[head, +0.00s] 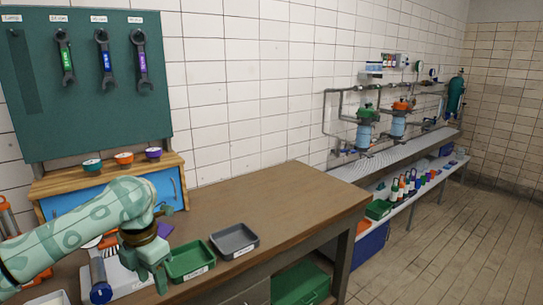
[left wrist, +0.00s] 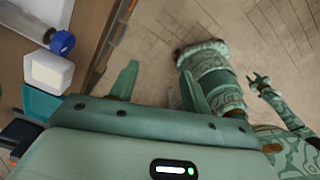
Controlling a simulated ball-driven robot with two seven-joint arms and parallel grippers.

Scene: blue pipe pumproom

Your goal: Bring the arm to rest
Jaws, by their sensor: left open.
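My left arm (head: 75,235) comes in from the left in the head view, bent at a joint over the front of the workbench. My left gripper (head: 160,284) points down beside the green tray (head: 190,262), at its left; whether they touch I cannot tell. In the left wrist view the two fingers of my left gripper (left wrist: 157,75) stand apart with nothing between them. Green patterned parts of my own body show at the right of that view, with a small claw-like end that may be my right gripper (left wrist: 260,84); its jaws are unclear.
A grey tray (head: 234,241) sits right of the green tray on the brown workbench (head: 290,200), whose right part is clear. A blue-fronted wooden cabinet (head: 178,186) stands behind my arm, below a wrench board (head: 90,120).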

